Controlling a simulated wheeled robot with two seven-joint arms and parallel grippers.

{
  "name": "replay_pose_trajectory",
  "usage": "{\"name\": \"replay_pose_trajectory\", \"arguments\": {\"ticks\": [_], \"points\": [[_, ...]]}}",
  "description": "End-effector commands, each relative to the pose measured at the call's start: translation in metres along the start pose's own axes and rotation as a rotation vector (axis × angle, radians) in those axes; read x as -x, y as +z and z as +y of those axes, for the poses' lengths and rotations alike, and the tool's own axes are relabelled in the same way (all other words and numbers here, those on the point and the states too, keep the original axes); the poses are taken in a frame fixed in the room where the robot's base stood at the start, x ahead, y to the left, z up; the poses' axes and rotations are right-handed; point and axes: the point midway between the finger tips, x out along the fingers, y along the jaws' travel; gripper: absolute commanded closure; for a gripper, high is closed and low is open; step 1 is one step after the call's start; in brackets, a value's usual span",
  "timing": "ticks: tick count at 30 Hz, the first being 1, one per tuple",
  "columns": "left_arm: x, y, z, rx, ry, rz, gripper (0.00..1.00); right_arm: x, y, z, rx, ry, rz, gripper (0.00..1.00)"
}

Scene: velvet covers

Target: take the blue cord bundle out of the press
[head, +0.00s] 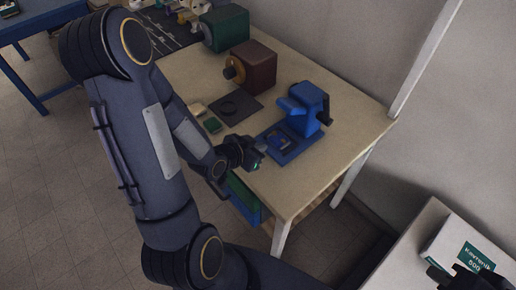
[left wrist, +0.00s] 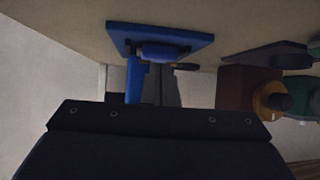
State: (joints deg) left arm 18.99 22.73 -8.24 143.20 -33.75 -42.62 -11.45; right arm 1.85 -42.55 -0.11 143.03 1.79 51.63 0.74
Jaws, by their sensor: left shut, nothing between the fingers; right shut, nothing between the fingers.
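The blue press (head: 306,104) stands on the table, its flat base (head: 298,154) reaching toward the front edge. A small dark blue shape on that base, probably the cord bundle (head: 279,142), lies in front of the upright part; its detail is too small to be sure. My left gripper (head: 257,160) is shut and empty, just left of the base's front corner. My right gripper (head: 468,278) is shut and empty at the lower right, partly cut off.
A dark red press (head: 256,68) and a green one (head: 227,28) stand further back on the table (head: 340,92). A dark mat with a ring (head: 230,106) and small pads (head: 211,125) lie left of the blue press. A white box (head: 462,248) sits on another surface at right.

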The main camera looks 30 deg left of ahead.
Motion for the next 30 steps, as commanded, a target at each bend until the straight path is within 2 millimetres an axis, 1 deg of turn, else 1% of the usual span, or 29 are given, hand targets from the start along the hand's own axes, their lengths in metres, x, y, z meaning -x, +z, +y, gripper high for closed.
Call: {"name": "replay_pose_trajectory", "arguments": {"ticks": [1,6,10,12,14,16,20,30], "points": [[-0.009,-0.009,0.001,-0.003,0.004,0.0,1.0,0.004,-0.002,-0.002,0.0,0.0,0.0,1.0],[-0.04,-0.031,0.002,-0.001,0.004,0.0,1.0,0.011,-0.006,-0.005,0.0,0.0,0.0,1.0],[-0.061,-0.045,0.001,-0.001,0.002,0.0,1.0,0.017,-0.008,-0.007,0.0,0.0,0.0,1.0],[-0.069,-0.046,0.001,0.002,0.001,-0.004,1.0,0.019,-0.01,-0.009,0.0,0.0,0.0,1.0],[-0.07,-0.04,0.001,0.003,0.001,-0.006,1.0,0.022,-0.011,-0.01,0.0,0.0,0.0,1.0],[-0.076,-0.033,0.0,0.001,-0.001,0.0,1.0,0.011,-0.006,-0.005,0.0,0.0,0.001,1.0],[-0.077,-0.031,0.0,0.002,-0.001,-0.001,1.0,0.007,-0.004,-0.003,0.0,0.0,0.0,1.0],[-0.076,-0.028,0.001,0.004,0.001,-0.013,1.0,0.008,-0.004,-0.004,0.0,0.0,0.0,1.0]]}}
